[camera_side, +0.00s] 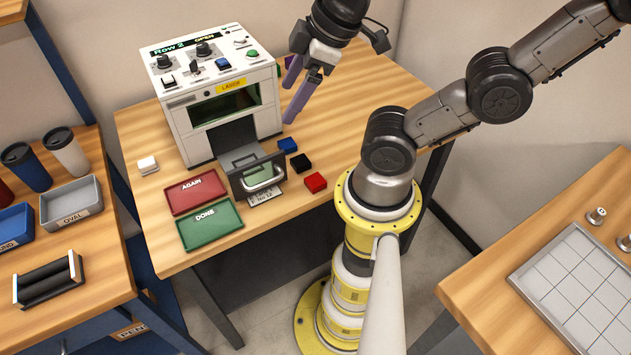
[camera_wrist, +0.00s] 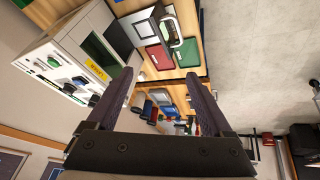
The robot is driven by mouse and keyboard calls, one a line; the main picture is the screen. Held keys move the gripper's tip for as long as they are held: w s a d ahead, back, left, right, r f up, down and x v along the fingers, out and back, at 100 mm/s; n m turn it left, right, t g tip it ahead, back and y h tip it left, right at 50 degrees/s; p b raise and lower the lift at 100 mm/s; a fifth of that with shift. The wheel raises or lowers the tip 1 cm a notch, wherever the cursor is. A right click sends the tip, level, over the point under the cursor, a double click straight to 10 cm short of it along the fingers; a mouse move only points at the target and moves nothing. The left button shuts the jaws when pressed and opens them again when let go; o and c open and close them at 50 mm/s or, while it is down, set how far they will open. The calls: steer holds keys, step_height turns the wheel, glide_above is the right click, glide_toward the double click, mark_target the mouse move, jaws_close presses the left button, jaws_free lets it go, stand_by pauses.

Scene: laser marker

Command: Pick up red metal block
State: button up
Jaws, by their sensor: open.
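The red metal block (camera_side: 315,182) lies on the wooden table, to the right of the open drawer of the marking machine. A black block (camera_side: 300,163) lies just behind it and a blue block (camera_side: 288,145) behind that. My gripper (camera_side: 290,104) hangs high, beside the right side of the machine, with its purple fingers apart and nothing between them. It is above and behind the red block. In the wrist view my gripper (camera_wrist: 162,98) shows two spread fingers; I cannot make out the red block there.
The white laser machine (camera_side: 215,95) has its drawer (camera_side: 252,172) pulled out. A red AGAIN tray (camera_side: 196,192), a green DONE tray (camera_side: 210,226) and a white block (camera_side: 147,165) are on the table's left part. The table's back right area is clear.

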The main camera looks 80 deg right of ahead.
step_height(320, 180, down, 6)
steer(key=d+n+g, duration=0.2)
steer(key=n+g, duration=0.1)
steer(key=n, duration=0.2)
steer(key=g, duration=0.2)
glide_above(315, 180)
step_height(315, 180, down, 6)
steer(key=f, duration=0.7)
steer(key=shift+s+f, duration=0.4)
steer(key=shift+w+f, duration=0.2)
steer(key=shift+f, duration=1.2)
steer(key=shift+w+f, duration=0.15)
steer(key=shift+f, duration=1.25)
jaws_close()
steer(key=shift+r, duration=0.1)
